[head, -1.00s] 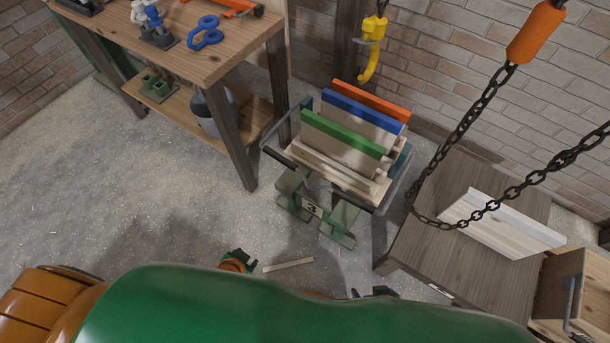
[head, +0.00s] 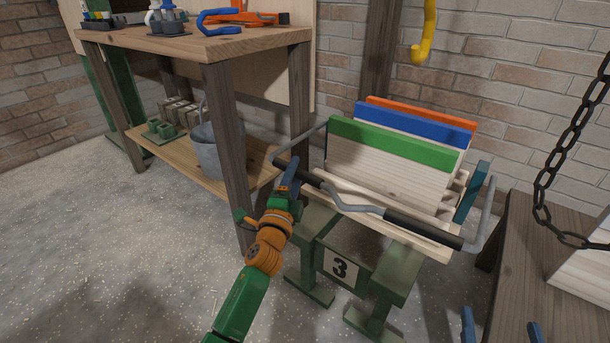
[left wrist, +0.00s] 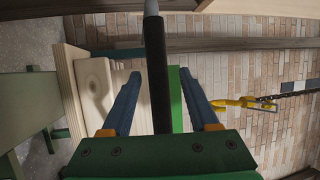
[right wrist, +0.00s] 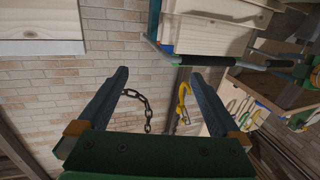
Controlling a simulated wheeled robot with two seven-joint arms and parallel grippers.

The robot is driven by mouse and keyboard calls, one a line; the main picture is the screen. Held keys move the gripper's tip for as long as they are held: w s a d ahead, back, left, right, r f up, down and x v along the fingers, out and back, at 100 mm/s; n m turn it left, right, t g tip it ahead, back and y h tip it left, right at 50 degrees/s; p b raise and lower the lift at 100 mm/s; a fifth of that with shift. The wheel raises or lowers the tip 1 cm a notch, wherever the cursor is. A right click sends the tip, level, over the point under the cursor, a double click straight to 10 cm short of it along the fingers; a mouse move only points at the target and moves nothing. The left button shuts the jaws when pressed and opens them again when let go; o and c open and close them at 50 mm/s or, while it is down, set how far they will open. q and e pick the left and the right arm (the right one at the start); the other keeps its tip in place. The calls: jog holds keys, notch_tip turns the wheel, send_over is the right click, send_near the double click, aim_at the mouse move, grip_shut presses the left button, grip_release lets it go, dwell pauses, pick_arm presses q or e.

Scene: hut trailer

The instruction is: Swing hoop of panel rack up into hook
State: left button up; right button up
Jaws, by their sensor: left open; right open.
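The panel rack (head: 400,223) is a pale wooden rack on green stands, holding green, blue and orange-topped panels. Its grey hoop (head: 352,206) with black grips hangs low across the front. The yellow hook (head: 424,35) hangs above and behind the rack; it also shows in the left wrist view (left wrist: 240,103) and right wrist view (right wrist: 183,100). My left gripper (head: 290,175) is open at the hoop's left black grip; in the left wrist view that grip (left wrist: 158,80) runs between the fingers. My right gripper (head: 501,328) is open and empty, low at right, apart from the hoop.
A workbench (head: 195,46) with tools stands at the left; a grey bucket (head: 208,150) is on its lower shelf. A wooden table (head: 550,265) and a hanging chain (head: 570,140) are at the right. The brick wall is behind. Open floor lies at the front left.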

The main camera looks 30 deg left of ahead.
pick_arm(q)
jog(key=b+x, duration=0.1)
jog(key=x, duration=0.3)
jog(key=shift+w, duration=0.15)
grip_shut()
pick_arm(e)
notch_tip(320, 180, up, 8)
jog(key=s+t+y, duration=0.1)
jog(key=t+y, duration=0.1)
jog(key=t, duration=0.2)
jog(key=shift+s+a+n+t, duration=0.25)
jog(key=shift+a+n+t, duration=0.05)
jog(key=shift+a, duration=0.1)
pick_arm(q)
jog(key=shift+f, duration=0.1)
